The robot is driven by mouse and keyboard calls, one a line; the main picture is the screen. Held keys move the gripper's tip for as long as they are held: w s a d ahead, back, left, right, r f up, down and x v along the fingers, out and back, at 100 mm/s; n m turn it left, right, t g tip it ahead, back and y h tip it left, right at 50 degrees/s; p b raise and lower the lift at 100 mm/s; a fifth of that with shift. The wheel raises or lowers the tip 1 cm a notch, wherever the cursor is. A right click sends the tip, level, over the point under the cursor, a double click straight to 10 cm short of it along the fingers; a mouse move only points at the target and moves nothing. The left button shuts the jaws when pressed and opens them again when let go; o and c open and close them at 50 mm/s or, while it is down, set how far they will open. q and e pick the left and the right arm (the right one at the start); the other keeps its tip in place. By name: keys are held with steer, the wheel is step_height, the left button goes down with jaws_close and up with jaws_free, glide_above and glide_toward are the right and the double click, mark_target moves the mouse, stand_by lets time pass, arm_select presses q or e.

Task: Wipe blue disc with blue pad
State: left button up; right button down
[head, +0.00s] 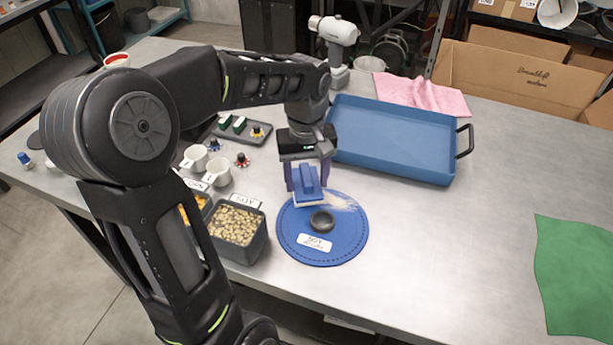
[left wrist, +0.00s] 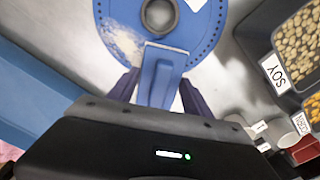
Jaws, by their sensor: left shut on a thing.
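The blue disc (head: 345,243) lies flat on the grey table, with a dark round hub in its middle and a white label near its front edge. A pale dusty smear (head: 341,202) covers part of its far side. My left gripper (head: 309,184) is shut on the blue pad (head: 308,179), with the pad's pale underside down at the disc's far edge. In the left wrist view the pad (left wrist: 161,75) reaches over the disc's rim (left wrist: 205,45) beside the smear (left wrist: 124,42). I cannot tell whether it touches the disc. My right gripper is not in view.
A blue tray (head: 392,172) stands behind the disc to the right. A bin of soy seeds (head: 238,228) and white cups (head: 217,172) stand to the left. A green cloth (head: 575,275) lies far right. The table right of the disc is clear.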

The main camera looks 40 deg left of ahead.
mark_target(358, 209)
arm_select(q)
steer(key=shift+f+b, duration=0.65)
steer(key=shift+f, duration=0.35)
steer(key=shift+d, duration=0.15)
steer(key=shift+w+d+r, duration=0.1)
steer(key=shift+w+d, duration=0.2)
steer(key=shift+d, duration=0.6)
steer(key=shift+w+d+r, duration=0.1)
steer(key=shift+w+d, duration=0.2)
steer(key=shift+d, duration=0.6)
steer(key=shift+w+d+f, duration=0.1)
steer(key=shift+w+d, duration=0.2)
steer(key=shift+d, duration=0.65)
steer(key=shift+w+d+f, duration=0.1)
steer(key=shift+w+d, duration=0.15)
steer(key=shift+d, duration=0.7)
steer(key=shift+w+d+r, duration=0.1)
steer(key=shift+w+d, duration=0.1)
steer(key=shift+d, duration=0.45)
steer(key=shift+w+d+f, duration=0.1)
steer(key=shift+w+d, duration=0.15)
steer(key=shift+d, duration=0.4)
steer(key=shift+w+d+r, duration=0.1)
steer(key=shift+w+d, duration=0.1)
steer(key=shift+d, duration=0.45)
